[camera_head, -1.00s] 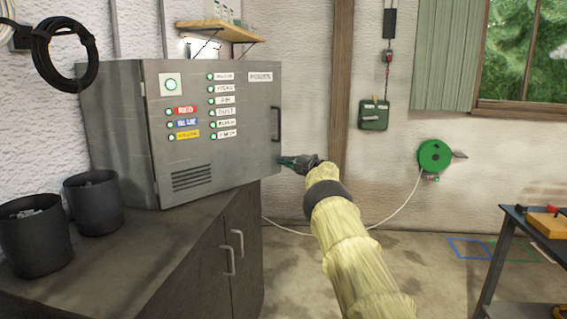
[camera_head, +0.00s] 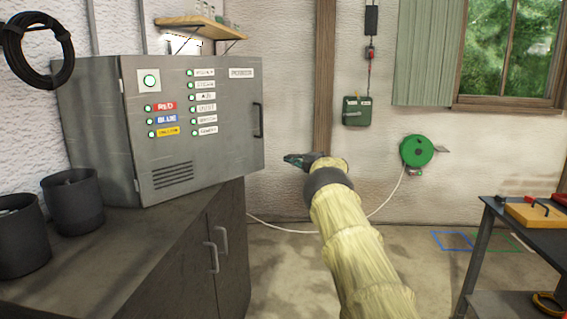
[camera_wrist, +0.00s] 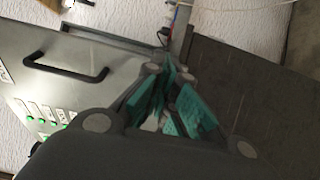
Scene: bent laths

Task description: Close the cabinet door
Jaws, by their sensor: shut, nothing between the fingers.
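The grey cabinet door (camera_head: 215,128), with coloured labels, green lights and a vent, faces me at the left. Its dark bar handle (camera_head: 258,121) is near its right edge and also shows in the wrist view (camera_wrist: 70,68). In the wrist view, a dark gap (camera_wrist: 115,40) runs along the door's edge, so the door looks ajar. How far is hard to tell. My gripper (camera_head: 290,160) is shut and empty, to the right of the door's lower right edge and apart from it in the head view. Its teal fingers (camera_wrist: 172,85) are close together in the wrist view.
The cabinet stands on a dark counter (camera_head: 110,235) with two black bins (camera_head: 74,200). The counter's lower doors have bar handles (camera_head: 212,257). A green hose reel (camera_head: 416,151) hangs on the wall. A dark workbench (camera_head: 495,225) stands at the right. The floor between is open.

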